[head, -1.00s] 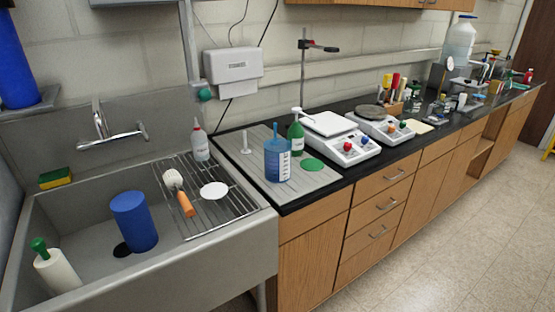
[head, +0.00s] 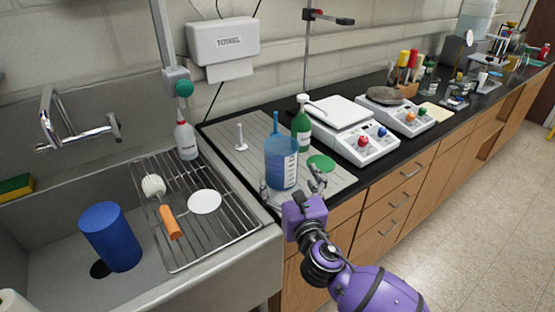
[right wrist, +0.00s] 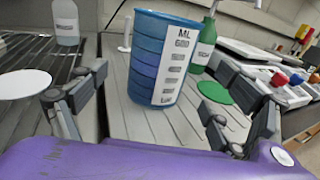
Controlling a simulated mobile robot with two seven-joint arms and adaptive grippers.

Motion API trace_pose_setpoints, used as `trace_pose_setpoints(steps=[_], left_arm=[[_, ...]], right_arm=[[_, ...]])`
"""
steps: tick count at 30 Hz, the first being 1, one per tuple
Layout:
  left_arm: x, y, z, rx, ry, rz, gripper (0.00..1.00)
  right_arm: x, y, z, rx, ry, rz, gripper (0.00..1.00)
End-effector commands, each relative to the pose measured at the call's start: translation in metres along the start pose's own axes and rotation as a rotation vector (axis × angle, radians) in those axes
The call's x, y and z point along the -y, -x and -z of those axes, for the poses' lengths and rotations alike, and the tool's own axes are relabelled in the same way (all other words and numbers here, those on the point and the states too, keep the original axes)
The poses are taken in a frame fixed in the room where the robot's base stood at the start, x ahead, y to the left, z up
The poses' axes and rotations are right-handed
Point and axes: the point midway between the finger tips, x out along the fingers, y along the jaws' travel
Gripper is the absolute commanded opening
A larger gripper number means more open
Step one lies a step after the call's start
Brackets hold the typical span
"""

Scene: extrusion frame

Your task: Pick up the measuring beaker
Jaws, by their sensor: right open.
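The measuring beaker (head: 281,166) is blue with a white scale strip and stands upright on the grey ridged drain board (head: 229,137). Something thin and blue sticks up above its rim in the head view. In the right wrist view the beaker (right wrist: 163,60) stands ahead of the fingers, its scale facing the camera. My right gripper (head: 291,187) is open at the near side of the beaker. In the right wrist view its two fingers (right wrist: 150,103) are spread to either side of the beaker's lower front, with nothing held. My left gripper is not in view.
A green bottle (head: 301,126) stands close behind the beaker, and a green disc (head: 321,163) lies to its right. A hotplate (head: 356,137) is further right. A wire rack (head: 186,226) with a brush (head: 162,206) and white disc (head: 204,201) is left, over the sink.

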Motion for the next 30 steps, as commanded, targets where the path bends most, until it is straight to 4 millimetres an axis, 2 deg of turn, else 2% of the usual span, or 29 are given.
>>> trace_pose_setpoints(steps=[4,12,18,26,30], left_arm=[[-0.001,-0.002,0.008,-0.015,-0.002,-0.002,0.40],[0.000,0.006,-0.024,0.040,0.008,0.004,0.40],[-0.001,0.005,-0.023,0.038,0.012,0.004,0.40],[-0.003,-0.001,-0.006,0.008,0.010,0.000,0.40],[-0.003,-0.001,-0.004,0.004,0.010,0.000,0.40]], right_arm=[[0.000,-0.013,0.001,-0.001,-0.002,0.001,0.91],[0.000,-0.048,0.002,-0.001,-0.005,0.000,0.91],[0.000,-0.073,0.004,-0.001,-0.006,0.000,0.91],[0.000,-0.076,0.003,-0.001,-0.007,0.000,0.91],[0.000,-0.076,0.003,-0.001,-0.007,0.000,0.75]])
